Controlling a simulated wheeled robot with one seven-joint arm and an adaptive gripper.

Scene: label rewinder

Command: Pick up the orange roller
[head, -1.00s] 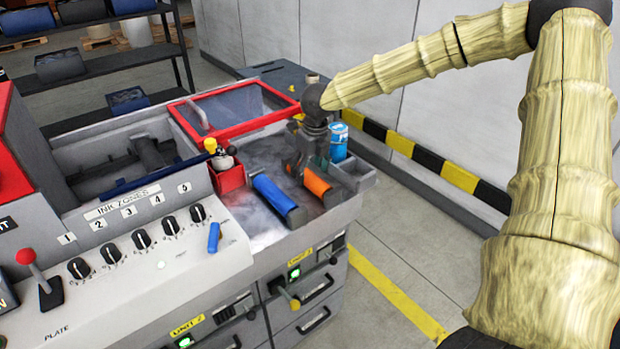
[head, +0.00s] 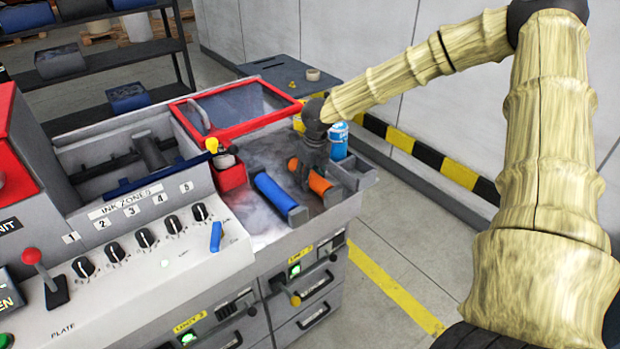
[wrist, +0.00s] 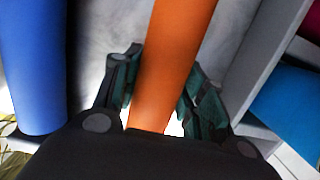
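The orange roller (head: 319,186) lies on the grey metal top of the machine, to the right of the blue roller (head: 277,196). My gripper (head: 305,180) is lowered over the orange roller from above. In the wrist view the orange roller (wrist: 172,65) runs between the two fingers of my gripper (wrist: 158,95), one finger on each side. The fingers are apart; a small gap seems to show beside the roller, and I cannot tell whether they touch it. The blue roller (wrist: 35,65) is left of the fingers in the wrist view.
A small grey compartment tray (head: 357,174) stands close to the right of the orange roller, with a blue can (head: 338,141) behind it. A red box (head: 230,175) with a yellow-topped bottle is at left. A red-framed cover (head: 240,112) is behind.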

